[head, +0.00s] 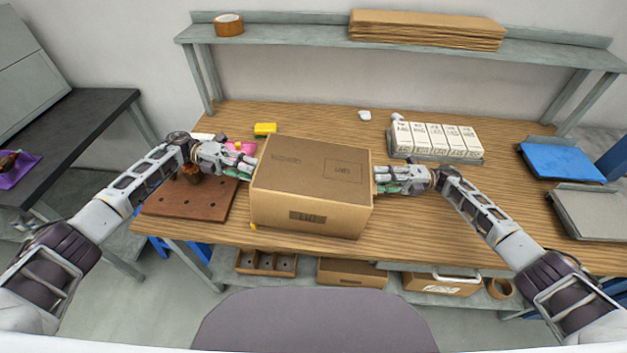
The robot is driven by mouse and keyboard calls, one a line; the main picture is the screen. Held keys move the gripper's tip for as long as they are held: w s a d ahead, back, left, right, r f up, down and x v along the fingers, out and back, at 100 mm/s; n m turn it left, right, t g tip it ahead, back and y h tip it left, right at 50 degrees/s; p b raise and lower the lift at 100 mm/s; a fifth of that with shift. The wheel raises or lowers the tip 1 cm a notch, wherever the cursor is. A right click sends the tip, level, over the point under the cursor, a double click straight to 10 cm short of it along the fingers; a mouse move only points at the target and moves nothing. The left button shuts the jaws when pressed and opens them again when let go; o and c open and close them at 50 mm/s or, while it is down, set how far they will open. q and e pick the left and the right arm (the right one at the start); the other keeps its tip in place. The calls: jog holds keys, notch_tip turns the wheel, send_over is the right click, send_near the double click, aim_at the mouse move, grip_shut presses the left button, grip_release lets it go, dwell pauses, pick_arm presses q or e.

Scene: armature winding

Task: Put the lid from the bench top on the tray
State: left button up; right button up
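A large brown cardboard box-shaped piece (312,172), with printed marks on its top and front, is at the middle of the bench top. I cannot tell whether it is the lid alone or a lid over a tray, nor whether it rests on the bench. My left gripper (245,165) is at its left side and my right gripper (382,178) at its right side, both at or very near its walls. The fingers are too small to tell open from shut. No separate lid or open tray of the same cardboard shows on the bench top.
White cartons (435,136) stand in a grey holder at back right. A brown board with holes (185,203) lies left, with a yellow block (265,129) behind. A shelf (290,37) spans the back.

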pick_arm(q)
jog(key=c, duration=0.3)
pick_arm(e)
jog(key=c, duration=0.4)
pick_arm(q)
grip_shut()
pick_arm(e)
grip_shut()
pick_arm(q)
jog(key=shift+r, duration=0.25)
pick_arm(e)
jog(key=shift+r, duration=0.25)
pick_arm(q)
jog(key=shift+r+p, duration=0.75)
jog(key=shift+p, duration=0.25)
pick_arm(e)
jog(key=shift+r, duration=0.75)
